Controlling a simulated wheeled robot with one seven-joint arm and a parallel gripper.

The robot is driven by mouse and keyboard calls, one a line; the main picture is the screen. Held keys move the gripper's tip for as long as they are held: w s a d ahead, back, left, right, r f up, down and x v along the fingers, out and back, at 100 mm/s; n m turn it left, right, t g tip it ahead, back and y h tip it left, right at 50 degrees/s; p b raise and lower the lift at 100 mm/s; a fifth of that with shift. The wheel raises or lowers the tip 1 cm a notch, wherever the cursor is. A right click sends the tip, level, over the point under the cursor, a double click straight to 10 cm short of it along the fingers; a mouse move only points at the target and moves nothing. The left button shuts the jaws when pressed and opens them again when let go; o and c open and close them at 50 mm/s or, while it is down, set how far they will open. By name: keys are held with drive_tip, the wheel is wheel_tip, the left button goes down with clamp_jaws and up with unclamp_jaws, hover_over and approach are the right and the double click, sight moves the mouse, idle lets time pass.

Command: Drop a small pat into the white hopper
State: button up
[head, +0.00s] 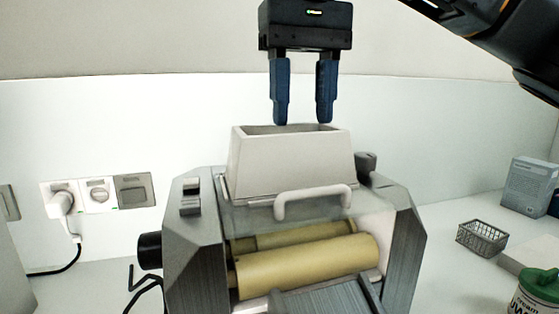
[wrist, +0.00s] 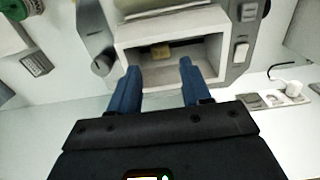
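The white hopper (head: 290,165) sits on top of the grey mill, its open mouth facing up. My gripper (head: 303,118) points straight down over the hopper's mouth, with its two blue fingers apart and nothing between them. In the wrist view my gripper (wrist: 160,72) has its open fingers at the near rim of the hopper (wrist: 215,54). A small yellowish pat (wrist: 160,50) shows inside the hopper, apart from the fingers. The head view does not show the hopper's inside.
The mill has two yellow rollers (head: 308,265) below the hopper and a white handle (head: 312,199) in front. A grey wire basket (head: 482,238), a grey box (head: 530,186) and a green-lidded tub (head: 538,290) stand to the right. Wall sockets (head: 98,194) and a plugged cable are at left.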

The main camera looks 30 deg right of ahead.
drive_tip(key=shift+o, duration=0.8)
wheel_tip(320, 180, up, 8)
drive_tip(key=shift+f, duration=0.1)
